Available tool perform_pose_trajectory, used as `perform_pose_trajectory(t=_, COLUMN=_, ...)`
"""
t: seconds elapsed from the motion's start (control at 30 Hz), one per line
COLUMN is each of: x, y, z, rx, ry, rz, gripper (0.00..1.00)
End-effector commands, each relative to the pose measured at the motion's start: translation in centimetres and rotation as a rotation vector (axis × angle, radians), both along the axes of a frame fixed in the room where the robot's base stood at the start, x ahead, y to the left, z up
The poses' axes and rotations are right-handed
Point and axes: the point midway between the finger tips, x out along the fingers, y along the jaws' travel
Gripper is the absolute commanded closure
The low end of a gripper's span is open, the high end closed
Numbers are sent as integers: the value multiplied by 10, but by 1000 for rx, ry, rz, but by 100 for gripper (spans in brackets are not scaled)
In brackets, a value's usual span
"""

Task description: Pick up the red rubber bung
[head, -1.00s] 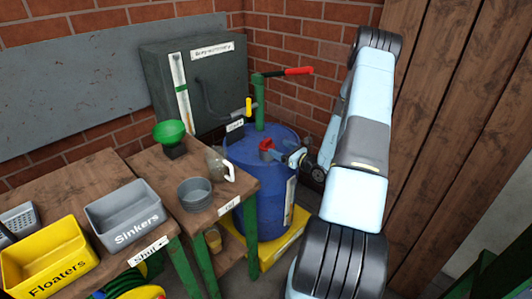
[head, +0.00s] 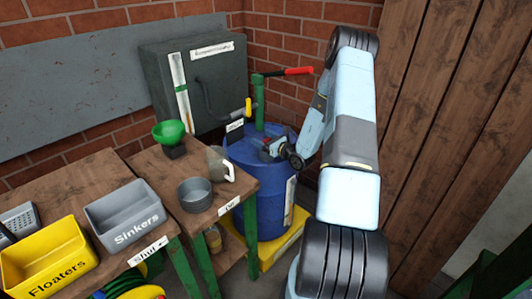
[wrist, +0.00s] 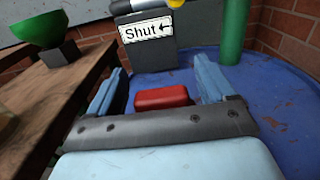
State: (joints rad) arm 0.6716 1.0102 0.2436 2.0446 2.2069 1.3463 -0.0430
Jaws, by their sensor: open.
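The red rubber bung (wrist: 162,97) is a small red block on top of the blue drum (wrist: 255,105). In the wrist view it lies between the two blue fingers of my gripper (wrist: 160,82), with space showing on both sides. Its lower part is hidden behind the grey gripper body. In the head view my gripper (head: 268,152) is over the drum (head: 262,200), and only a little red shows there. My gripper is open and empty.
A green pump pipe (head: 258,110) with a red handle (head: 299,71) rises from the drum behind the bung. A grey cabinet (head: 215,68) stands behind. A wooden bench (head: 160,178) with a green funnel (head: 169,132), jug (head: 218,166) and grey bowl (head: 194,193) is left.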

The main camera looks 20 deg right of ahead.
Motion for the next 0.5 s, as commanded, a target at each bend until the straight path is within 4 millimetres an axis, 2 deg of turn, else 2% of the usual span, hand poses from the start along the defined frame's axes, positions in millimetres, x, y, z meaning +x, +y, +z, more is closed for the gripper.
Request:
perform_pose_trajectory(t=0.17, x=0, y=0, z=0, rx=0, ry=0, rz=0, gripper=18)
perform_pose_trajectory(t=0.5, x=0, y=0, z=0, rx=1, ry=0, rz=0, gripper=51)
